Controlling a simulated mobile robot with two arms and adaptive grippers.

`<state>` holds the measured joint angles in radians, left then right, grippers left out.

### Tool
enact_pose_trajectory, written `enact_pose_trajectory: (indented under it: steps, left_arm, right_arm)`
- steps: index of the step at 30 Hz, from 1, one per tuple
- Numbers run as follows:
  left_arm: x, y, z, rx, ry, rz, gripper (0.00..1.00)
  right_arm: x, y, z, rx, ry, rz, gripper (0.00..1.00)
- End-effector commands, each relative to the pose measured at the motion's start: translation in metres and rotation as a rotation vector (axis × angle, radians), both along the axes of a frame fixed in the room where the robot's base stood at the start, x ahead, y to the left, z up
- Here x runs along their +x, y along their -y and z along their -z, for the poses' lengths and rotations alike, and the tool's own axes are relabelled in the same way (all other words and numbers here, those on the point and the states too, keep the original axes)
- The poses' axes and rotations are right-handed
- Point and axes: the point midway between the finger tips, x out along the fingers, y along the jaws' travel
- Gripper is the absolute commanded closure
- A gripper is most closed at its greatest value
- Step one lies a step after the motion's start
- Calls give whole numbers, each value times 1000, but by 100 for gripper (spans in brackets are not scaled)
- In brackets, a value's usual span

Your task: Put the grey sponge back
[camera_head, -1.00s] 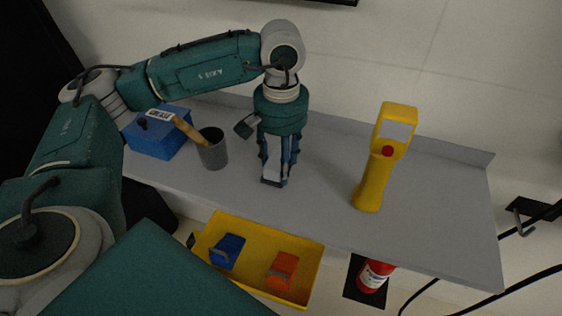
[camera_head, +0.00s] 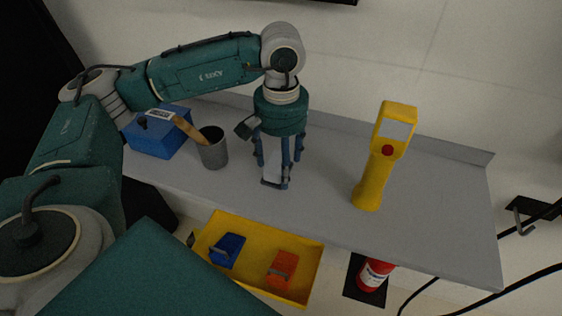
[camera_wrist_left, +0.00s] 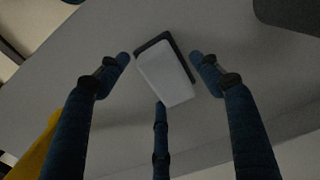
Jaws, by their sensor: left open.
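The grey sponge (camera_head: 272,172), a pale block with a dark layer along one side, is on the grey shelf (camera_head: 325,185), left of the yellow handheld device. My left gripper (camera_head: 276,168) points down over it with its fingers spread. In the left wrist view the sponge (camera_wrist_left: 165,76) lies between the open fingers, with gaps to the two side fingers. The lower finger's tip is close to its lower edge; I cannot tell whether they touch. In the head view the fingers partly hide the sponge. My right gripper is not in view.
A blue box (camera_head: 160,142) and a grey cup (camera_head: 214,150) with a wooden-handled tool stand left of the gripper. The yellow device (camera_head: 374,175) stands right. Below the shelf, a yellow tray (camera_head: 255,227) holds a blue item (camera_head: 228,248) and an orange item (camera_head: 283,266). A red extinguisher (camera_head: 374,275) is lower right.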

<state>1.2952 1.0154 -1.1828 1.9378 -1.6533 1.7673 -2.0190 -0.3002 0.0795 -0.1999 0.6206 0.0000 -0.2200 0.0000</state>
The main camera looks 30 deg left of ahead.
Motion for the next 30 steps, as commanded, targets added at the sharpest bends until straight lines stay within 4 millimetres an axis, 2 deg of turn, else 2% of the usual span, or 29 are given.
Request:
enact_pose_trajectory:
  steps: [10,15,21,30]
  left_arm:
    - [2,1,-71,-2,8,0,35]
    - [2,0,-104,-1,6,0,35]
    - [1,0,-118,-1,3,0,35]
    - [1,0,-118,-1,2,0,35]
  right_arm:
    - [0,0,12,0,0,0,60]
    - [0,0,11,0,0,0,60]
    - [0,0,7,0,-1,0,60]
    - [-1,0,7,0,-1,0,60]
